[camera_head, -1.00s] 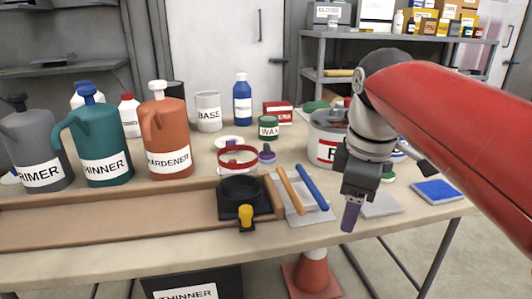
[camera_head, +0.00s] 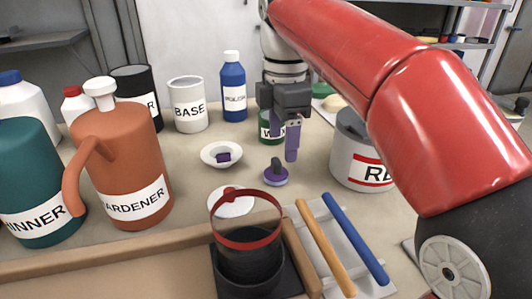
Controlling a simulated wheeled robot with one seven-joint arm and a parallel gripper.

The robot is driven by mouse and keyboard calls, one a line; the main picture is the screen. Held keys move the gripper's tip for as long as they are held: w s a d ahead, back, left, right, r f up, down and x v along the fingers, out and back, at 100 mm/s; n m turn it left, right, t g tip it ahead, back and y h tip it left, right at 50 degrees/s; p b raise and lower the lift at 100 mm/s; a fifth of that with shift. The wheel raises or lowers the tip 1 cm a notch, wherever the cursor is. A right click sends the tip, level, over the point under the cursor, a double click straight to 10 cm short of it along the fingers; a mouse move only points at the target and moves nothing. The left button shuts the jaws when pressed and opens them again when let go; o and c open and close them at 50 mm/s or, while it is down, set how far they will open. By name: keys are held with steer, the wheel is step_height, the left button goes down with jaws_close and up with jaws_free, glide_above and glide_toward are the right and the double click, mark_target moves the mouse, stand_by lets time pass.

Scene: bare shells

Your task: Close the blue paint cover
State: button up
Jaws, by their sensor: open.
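No paint container that I can identify as blue paint shows clearly in the head view. A small round lid-like disc (camera_head: 275,173) with a dark knob and a bluish-purple rim lies on the table. My gripper (camera_head: 285,138) is open, with purple fingers pointing down, and appears above and behind this disc, apart from it. It partly covers the green WAX tin (camera_head: 265,132). A blue bottle (camera_head: 233,95) with a white cap stands to the left of my gripper. A white dish (camera_head: 209,153) holding a small purple piece lies left of the disc.
A black cup with a red hoop (camera_head: 249,262) stands in front. Orange and blue rods (camera_head: 350,235) lie at its right. A red-labelled paint can (camera_head: 350,160) is partly hidden by my arm. The HARDENER jug (camera_head: 125,165) and BASE tub (camera_head: 187,105) stand left.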

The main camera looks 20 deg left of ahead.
mark_target(277, 160)
steer(key=shift+w+a+f, duration=0.1)
steer(key=shift+w+a, duration=0.15)
steer(key=f, duration=0.2)
steer(key=f+b, duration=0.1)
steer(key=f, duration=0.4)
steer(key=shift+w+a+f+b, duration=0.1)
steer(key=shift+a+f+b, duration=0.15)
steer(key=shift+a+b, duration=0.15)
steer(key=shift+c, duration=0.5)
steer(key=c, duration=1)
step_height(277, 160, up, 10)
steer(key=p, duration=0.2)
steer(key=shift+p, duration=0.35)
